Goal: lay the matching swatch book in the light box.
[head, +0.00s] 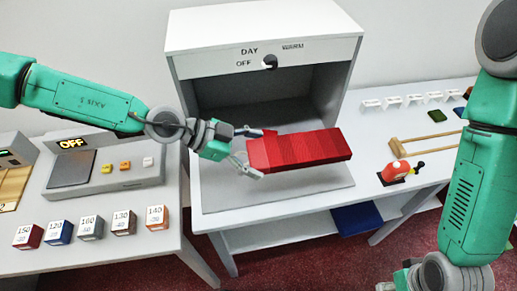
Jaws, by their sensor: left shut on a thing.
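The light box (262,28) is a pale grey, open-fronted box in the middle of the head view, with a knob (270,62) under the labels OFF, DAY and WARM. My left gripper (252,153) is shut on the left end of a red swatch book (305,148) with bands of several red shades. The book is roughly level, in front of the opening and over the box's front floor (290,190). I cannot tell how high it is above that floor. My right gripper (388,286) is mostly cut off at the bottom edge, and its fingers are unclear.
On the left table are a device reading OFF (72,144) and a row of several numbered cubes (92,227). A blue item (357,219) lies below.

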